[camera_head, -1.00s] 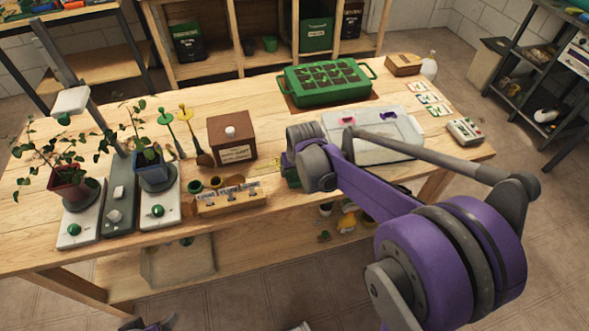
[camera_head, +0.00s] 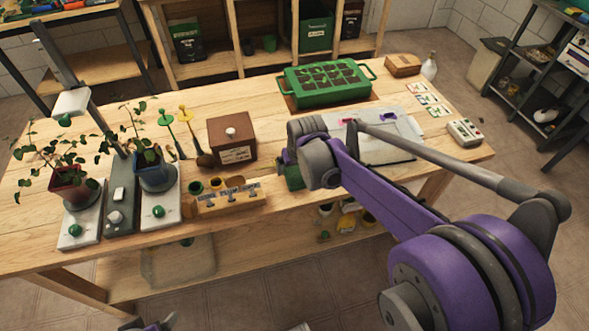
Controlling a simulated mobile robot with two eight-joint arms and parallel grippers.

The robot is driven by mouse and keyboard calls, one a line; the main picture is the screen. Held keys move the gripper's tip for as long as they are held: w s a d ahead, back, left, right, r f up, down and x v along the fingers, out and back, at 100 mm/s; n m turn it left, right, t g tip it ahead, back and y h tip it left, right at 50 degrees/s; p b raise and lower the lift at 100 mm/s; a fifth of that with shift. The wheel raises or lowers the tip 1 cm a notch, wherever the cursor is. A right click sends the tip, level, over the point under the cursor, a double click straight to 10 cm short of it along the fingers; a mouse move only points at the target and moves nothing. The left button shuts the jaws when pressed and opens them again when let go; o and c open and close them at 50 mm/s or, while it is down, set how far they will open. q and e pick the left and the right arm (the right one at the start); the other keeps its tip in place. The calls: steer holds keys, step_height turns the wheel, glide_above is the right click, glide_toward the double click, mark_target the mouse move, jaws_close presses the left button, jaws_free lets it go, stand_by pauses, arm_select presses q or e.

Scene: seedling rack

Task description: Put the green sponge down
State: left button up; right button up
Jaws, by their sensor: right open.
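The green sponge (camera_head: 293,176) appears as a small green block at the front part of the wooden table, right of the labelled wooden holder. My right arm's wrist partly covers it.
The wooden holder (camera_head: 228,200) and a brown box (camera_head: 232,139) stand left of the sponge. A green seedling tray (camera_head: 327,87) is behind, and a pale tray (camera_head: 385,150) lies to the right, partly behind my arm. Potted plants on white scales stand at the left.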

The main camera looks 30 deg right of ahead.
steer(key=d+v, duration=0.1)
steer(key=v, duration=0.8)
steer(key=s+a+f+n, duration=0.1)
steer(key=s+a+f, duration=0.1)
steer(key=s, duration=0.4)
steer(key=s+a+f, duration=0.3)
steer(key=s+a, duration=0.2)
steer(key=s, duration=0.1)
steer(key=s+a+f+n+t+y, duration=0.1)
steer(key=s+a+f, duration=0.2)
steer(key=s, duration=0.3)
steer(key=shift+s+a+n+p, duration=0.2)
steer(key=shift+n+p, duration=0.1)
steer(key=shift+p, duration=0.15)
steer(key=r+p, duration=0.2)
steer(key=w+r+p, duration=0.1)
steer(key=r+p, duration=0.1)
steer(key=r, duration=0.1)
steer(key=shift+w+d+r, duration=0.1)
steer(key=shift+r, duration=0.05)
steer(key=shift+w, duration=0.1)
